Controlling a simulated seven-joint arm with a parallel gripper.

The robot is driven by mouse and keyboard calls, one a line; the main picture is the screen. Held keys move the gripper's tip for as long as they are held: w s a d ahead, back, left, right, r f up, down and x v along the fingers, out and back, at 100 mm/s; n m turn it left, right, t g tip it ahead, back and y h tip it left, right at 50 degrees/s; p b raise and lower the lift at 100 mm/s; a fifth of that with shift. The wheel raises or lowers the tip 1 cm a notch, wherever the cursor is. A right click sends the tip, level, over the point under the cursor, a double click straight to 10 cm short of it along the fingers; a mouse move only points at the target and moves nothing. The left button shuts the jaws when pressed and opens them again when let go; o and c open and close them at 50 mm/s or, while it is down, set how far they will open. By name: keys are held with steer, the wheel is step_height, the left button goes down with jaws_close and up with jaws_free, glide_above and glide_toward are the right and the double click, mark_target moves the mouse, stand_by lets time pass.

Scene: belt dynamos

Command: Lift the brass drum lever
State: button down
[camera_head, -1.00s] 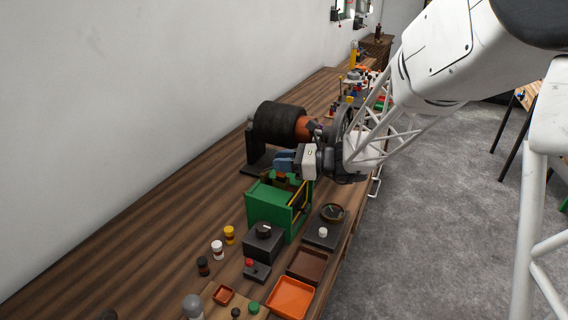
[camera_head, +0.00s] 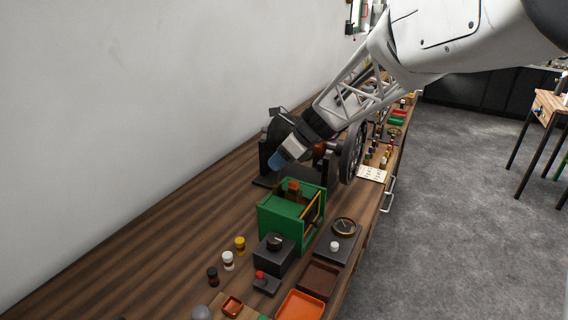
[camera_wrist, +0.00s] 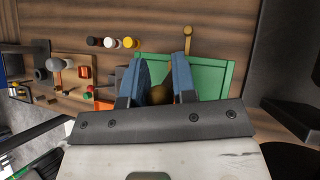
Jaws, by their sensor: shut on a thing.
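My gripper (camera_head: 276,161) is beside the black drum (camera_head: 274,128), above and behind the green machine (camera_head: 291,220), with its blue fingers pointing down and left. In the wrist view my gripper (camera_wrist: 160,80) has its two blue fingers apart, with a dark brass rounded thing (camera_wrist: 159,95) between them. It looks like the knob of the brass drum lever, and I am shut on it. The rest of that lever is hidden by my fingers and palm.
A spoked wheel (camera_head: 352,153) stands right of my gripper. Black, white and yellow small jars (camera_head: 228,261), a black knob box (camera_head: 273,255), a round gauge (camera_head: 344,228) and an orange tray (camera_head: 301,305) stand nearer. The bench's left side is clear.

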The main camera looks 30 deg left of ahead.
steer(key=shift+s+a+f+h, duration=0.15)
steer(key=shift+a+h, duration=0.35)
steer(key=shift+h, duration=0.25)
steer(key=shift+w+a+f+h, duration=0.15)
steer(key=shift+a+h, duration=0.3)
steer(key=shift+h, duration=0.3)
steer(key=shift+s, duration=0.1)
steer(key=c, duration=0.9)
jaws_free()
steer(key=shift+c, duration=0.2)
steer(key=shift+r, duration=0.25)
steer(key=v, duration=0.7)
steer(key=shift+r, duration=0.25)
steer(key=shift+d, duration=0.25)
